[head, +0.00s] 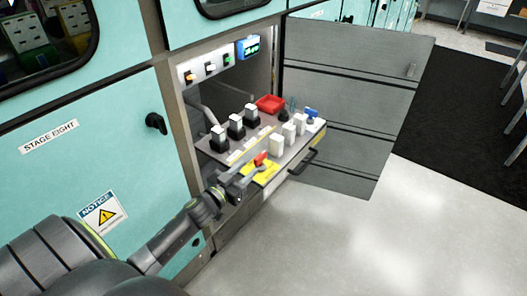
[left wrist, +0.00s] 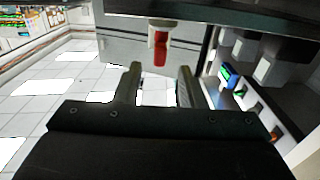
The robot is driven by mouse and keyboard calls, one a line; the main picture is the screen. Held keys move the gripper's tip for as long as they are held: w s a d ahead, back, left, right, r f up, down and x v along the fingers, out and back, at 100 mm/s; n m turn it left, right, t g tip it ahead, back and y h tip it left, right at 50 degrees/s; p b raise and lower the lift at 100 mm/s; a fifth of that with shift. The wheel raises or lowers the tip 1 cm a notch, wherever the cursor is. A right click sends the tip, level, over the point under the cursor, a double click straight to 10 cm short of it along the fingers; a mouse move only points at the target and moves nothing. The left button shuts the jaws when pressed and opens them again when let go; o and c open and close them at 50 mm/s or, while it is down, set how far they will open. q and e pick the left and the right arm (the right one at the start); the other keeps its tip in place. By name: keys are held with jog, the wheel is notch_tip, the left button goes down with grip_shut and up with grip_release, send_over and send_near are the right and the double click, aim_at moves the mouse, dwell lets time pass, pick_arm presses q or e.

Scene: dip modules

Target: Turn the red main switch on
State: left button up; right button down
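The red main switch (head: 261,158) sits on a yellow plate (head: 266,173) at the front of the pulled-out drawer panel. In the left wrist view the red handle (left wrist: 160,50) shows just beyond the fingertips, roughly centred between them. My left gripper (head: 248,174) reaches in from the left, close to the switch. In the left wrist view its two fingers (left wrist: 158,72) are apart with a gap between them, and nothing is held. I cannot tell whether a finger touches the handle. My right gripper is not in view.
Black-and-white modules (head: 236,127) and white modules (head: 276,145) stand on the drawer panel, with a red tray (head: 270,103) and a blue-handled part (head: 311,113) behind. The open grey cabinet door (head: 345,90) is at right. The pale floor (head: 370,240) in front is clear.

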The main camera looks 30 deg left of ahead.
aim_at(264, 155)
pick_arm(q)
jog(key=w, duration=0.8)
jog(key=shift+w+d, duration=0.3)
jog(key=shift+d, duration=0.1)
jog(key=shift+w, duration=0.55)
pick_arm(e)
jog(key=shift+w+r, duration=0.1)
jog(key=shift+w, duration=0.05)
pick_arm(q)
jog(key=shift+c, duration=0.5)
grip_shut()
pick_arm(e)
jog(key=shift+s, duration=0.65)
